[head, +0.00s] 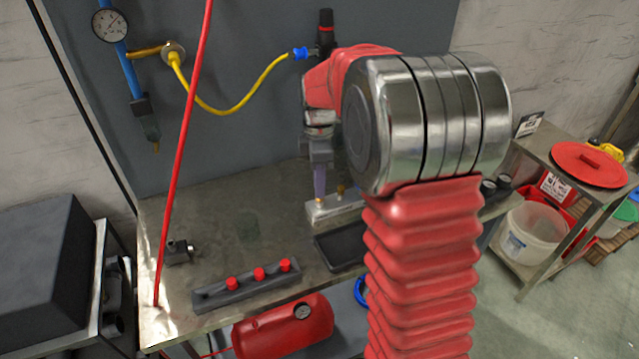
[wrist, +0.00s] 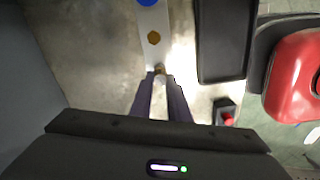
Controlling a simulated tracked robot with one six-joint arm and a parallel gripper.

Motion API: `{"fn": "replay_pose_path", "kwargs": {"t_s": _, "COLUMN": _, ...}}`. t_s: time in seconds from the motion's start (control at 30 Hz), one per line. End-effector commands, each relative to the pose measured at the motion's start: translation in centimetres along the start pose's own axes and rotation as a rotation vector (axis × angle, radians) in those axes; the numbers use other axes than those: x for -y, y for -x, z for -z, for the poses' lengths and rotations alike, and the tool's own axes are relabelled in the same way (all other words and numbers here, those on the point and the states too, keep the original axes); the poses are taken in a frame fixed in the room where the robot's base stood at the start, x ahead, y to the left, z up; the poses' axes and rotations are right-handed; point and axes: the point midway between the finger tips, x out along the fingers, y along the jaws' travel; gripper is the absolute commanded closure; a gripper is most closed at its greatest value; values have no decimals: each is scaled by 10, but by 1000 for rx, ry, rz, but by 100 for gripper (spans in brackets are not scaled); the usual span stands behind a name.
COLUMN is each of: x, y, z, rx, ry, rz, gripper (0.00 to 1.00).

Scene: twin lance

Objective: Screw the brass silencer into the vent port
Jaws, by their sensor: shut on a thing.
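My gripper (head: 320,195) points down over a pale metal block (head: 350,211) on the bench. In the wrist view its two purple-grey fingers (wrist: 160,82) are shut on a small brass piece, seemingly the silencer (wrist: 160,69), at the near end of the block (wrist: 152,20). A brass hex fitting (wrist: 154,37) stands farther along the block, with a blue part (wrist: 150,2) beyond it. The fitting also shows in the head view (head: 341,190), right of the fingers. The vent port is not visible; the fingertips cover that end. I cannot tell whether the silencer touches the block.
A black tray (head: 340,246) lies close in front of the block. A grey bar with red knobs (head: 246,288) lies at the bench front. A red hose (head: 183,150) crosses the left side. A red tank (head: 283,327) sits below the bench edge. The left bench is mostly clear.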

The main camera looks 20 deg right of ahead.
Motion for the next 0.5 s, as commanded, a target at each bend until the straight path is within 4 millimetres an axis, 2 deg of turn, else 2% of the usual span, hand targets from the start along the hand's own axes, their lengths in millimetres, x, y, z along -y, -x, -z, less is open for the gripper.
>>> {"fn": "replay_pose_path", "kwargs": {"t_s": 0.03, "x": -2, "y": 2, "z": 6, "rx": -10, "ry": -32, "rz": -8, "gripper": 100}}
{"fn": "replay_pose_path", "kwargs": {"t_s": 0.5, "x": -3, "y": 2, "z": 6, "rx": -11, "ry": -391, "rz": -7, "gripper": 100}}
